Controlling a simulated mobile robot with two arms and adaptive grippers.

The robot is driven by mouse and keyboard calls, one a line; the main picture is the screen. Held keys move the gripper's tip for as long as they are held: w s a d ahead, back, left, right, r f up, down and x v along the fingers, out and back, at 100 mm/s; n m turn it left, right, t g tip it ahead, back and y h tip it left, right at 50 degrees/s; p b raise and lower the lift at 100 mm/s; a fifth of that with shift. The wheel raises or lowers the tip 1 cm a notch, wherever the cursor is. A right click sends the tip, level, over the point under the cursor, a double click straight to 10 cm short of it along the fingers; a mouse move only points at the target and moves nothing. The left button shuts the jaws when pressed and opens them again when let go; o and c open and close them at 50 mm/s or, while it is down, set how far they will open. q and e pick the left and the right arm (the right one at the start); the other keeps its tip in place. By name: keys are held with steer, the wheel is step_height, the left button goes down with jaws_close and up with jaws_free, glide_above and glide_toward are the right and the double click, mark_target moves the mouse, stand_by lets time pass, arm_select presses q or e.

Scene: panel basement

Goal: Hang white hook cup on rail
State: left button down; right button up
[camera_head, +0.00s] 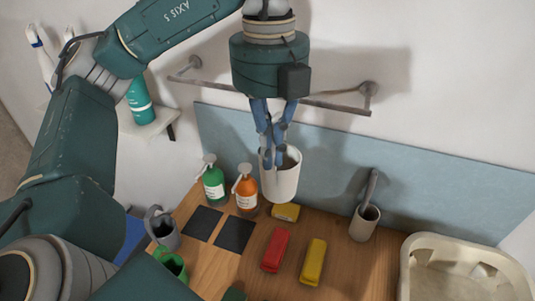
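The white hook cup (283,184) hangs upright from my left gripper (271,155), whose blue fingers are closed at the cup's rim on the left side. The cup appears to be above the counter, in front of the blue back panel. Its hook is hidden by the fingers. The metal rail (338,107) runs along the white wall, behind and above the cup; my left wrist covers its middle. The cup is apart from the rail. My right gripper is not in view.
On the wooden counter (340,279) stand a green bottle (213,186), an orange bottle (246,194), red (275,250) and yellow (313,262) blocks, another yellow item (286,212) below the cup, and a beige cup with a handle (364,223). A cream basin (420,285) is at right.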

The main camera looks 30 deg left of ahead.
arm_select(q)
steer(key=w+a+f, duration=0.1)
steer(key=w, duration=0.5)
steer(key=w+a+f, duration=0.1)
steer(key=w+a, duration=0.1)
steer(key=w, duration=0.5)
steer(key=shift+a+f+b, duration=0.2)
steer(key=shift+f+b, duration=0.15)
steer(key=shift+f, duration=0.05)
stand_by(0.5)
